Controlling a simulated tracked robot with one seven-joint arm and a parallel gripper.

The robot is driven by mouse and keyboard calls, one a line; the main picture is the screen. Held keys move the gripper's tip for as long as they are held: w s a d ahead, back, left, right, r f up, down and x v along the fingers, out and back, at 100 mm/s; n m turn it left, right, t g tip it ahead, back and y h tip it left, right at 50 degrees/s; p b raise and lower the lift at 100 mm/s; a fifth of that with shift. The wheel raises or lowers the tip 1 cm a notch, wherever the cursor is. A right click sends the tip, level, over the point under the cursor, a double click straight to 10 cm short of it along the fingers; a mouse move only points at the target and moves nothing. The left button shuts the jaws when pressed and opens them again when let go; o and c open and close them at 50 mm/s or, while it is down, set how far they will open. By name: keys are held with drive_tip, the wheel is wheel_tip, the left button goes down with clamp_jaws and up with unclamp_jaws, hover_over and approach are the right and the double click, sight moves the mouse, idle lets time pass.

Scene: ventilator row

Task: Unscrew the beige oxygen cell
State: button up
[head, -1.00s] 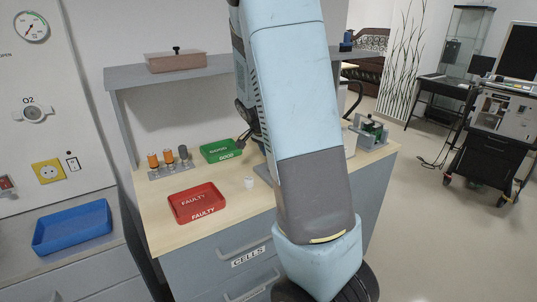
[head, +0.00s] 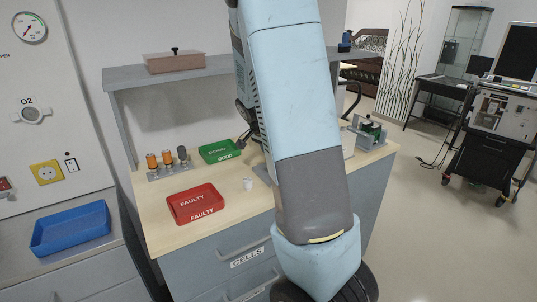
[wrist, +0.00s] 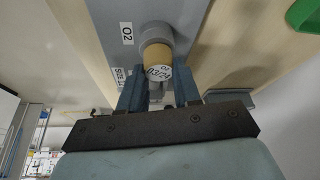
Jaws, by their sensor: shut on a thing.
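The beige oxygen cell (wrist: 157,54) sits in a round grey socket (wrist: 155,32) beside an O2 label in the wrist view. Its white end face carries dark lettering and points towards me. My gripper (wrist: 160,85) has one blue-grey finger on each side of the cell and is shut on it. In the head view my arm covers the middle of the bench, and I cannot make out the held cell there.
A red FAULTY tray (head: 194,202), a green GOOD tray (head: 219,151), a small white cup (head: 247,184) and a rack (head: 168,173) with orange and grey cells stand on the bench. A blue tray (head: 70,229) is at left. A black cart (head: 485,150) stands right.

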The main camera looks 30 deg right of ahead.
drive_tip(key=shift+c, duration=0.7)
drive_tip(key=shift+n+t+y, duration=0.3)
drive_tip(key=shift+n, duration=0.8)
drive_tip(key=shift+n+t+y, duration=0.4)
drive_tip(key=shift+n+t, duration=0.2)
drive_tip(key=shift+n, duration=1.3)
drive_tip(key=shift+n+t+y, duration=0.3)
drive_tip(key=shift+n+y, duration=0.2)
drive_tip(key=shift+n, duration=1)
drive_tip(key=shift+n+y, duration=0.4)
drive_tip(key=shift+n, duration=0.8)
drive_tip(key=shift+n+t, duration=0.3)
drive_tip(key=shift+n, duration=0.2)
